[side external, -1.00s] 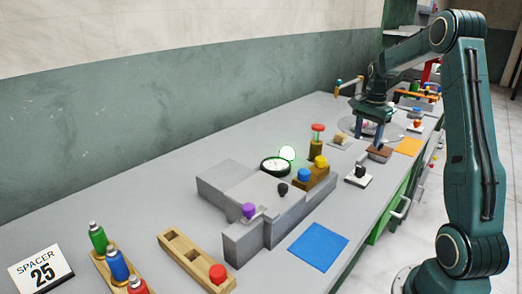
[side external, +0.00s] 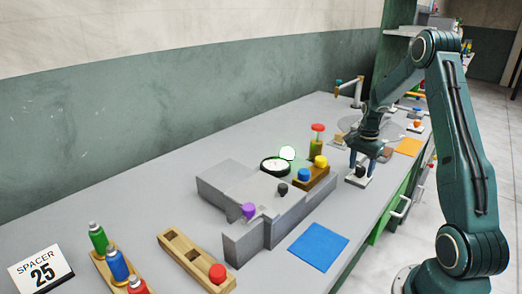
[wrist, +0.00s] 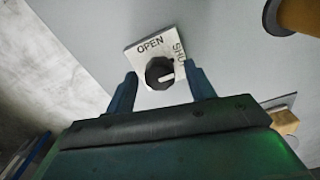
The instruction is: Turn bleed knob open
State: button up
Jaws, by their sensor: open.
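The bleed knob (wrist: 158,72) is black and round with a white pointer line, on a white plate (wrist: 136,54) marked OPEN and SHUT. In the wrist view, OPEN is above the knob and SHUT at its upper right. The pointer line lies toward the right side of the knob. My gripper (wrist: 161,74) is open, with one finger left of the knob and one right of it, gaps showing on both sides. In the side view my gripper (side external: 366,158) is low over the knob's white plate (side external: 354,181). The fingers partly hide the knob there.
A blue mat (side external: 318,247) and an orange mat (side external: 408,146) lie flat on the bench.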

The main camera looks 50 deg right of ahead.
jog(key=shift+c, duration=0.4)
jog(key=c, duration=0.9)
jog(key=shift+n, duration=0.3)
jog(key=n, duration=0.8)
jog(key=shift+n, duration=0.4)
jog(key=n, duration=0.4)
jog(key=shift+n, duration=2.3)
